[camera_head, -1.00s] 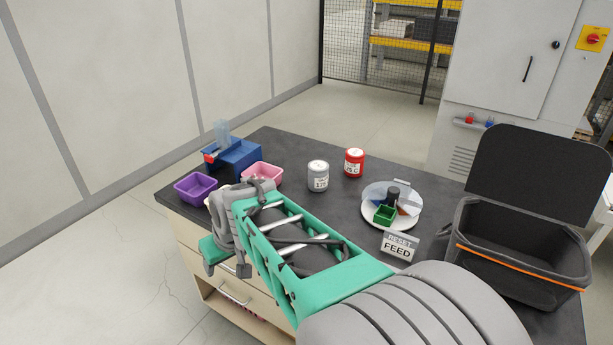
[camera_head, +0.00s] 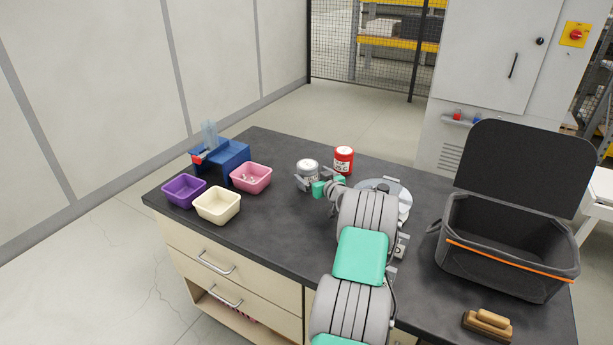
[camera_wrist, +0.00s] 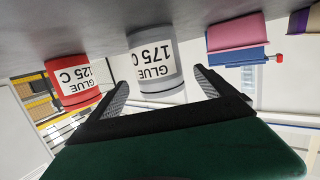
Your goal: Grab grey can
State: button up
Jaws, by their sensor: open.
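The grey can (camera_head: 307,166) stands on the dark worktop beside the red can (camera_head: 343,160). In the head view its lower part is partly hidden by my gripper (camera_head: 316,184). In the wrist view, which is upside down, the grey can (camera_wrist: 154,62) reads "GLUE 175 C" and lies ahead between my two open fingers (camera_wrist: 160,90). I cannot tell whether the fingers have reached its sides. The red can (camera_wrist: 74,82), reading "GLUE 125 C", is outside the fingers, to the left in that view.
Purple (camera_head: 184,190), cream (camera_head: 217,205) and pink (camera_head: 251,178) bins and a blue device (camera_head: 222,157) stand at the left. A round tray (camera_head: 398,196) is partly behind my arm. A black lidded box (camera_head: 508,246) and a brush (camera_head: 487,325) are at the right.

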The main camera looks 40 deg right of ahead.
jog(key=x, duration=0.3)
jog(key=p+x, duration=0.1)
jog(key=shift+w+d+r, duration=0.15)
jog(key=shift+w+r, duration=0.05)
jog(key=shift+w, duration=0.15)
jog(key=shift+c, duration=0.3)
jog(key=c, duration=1.9)
jog(key=shift+r, duration=0.15)
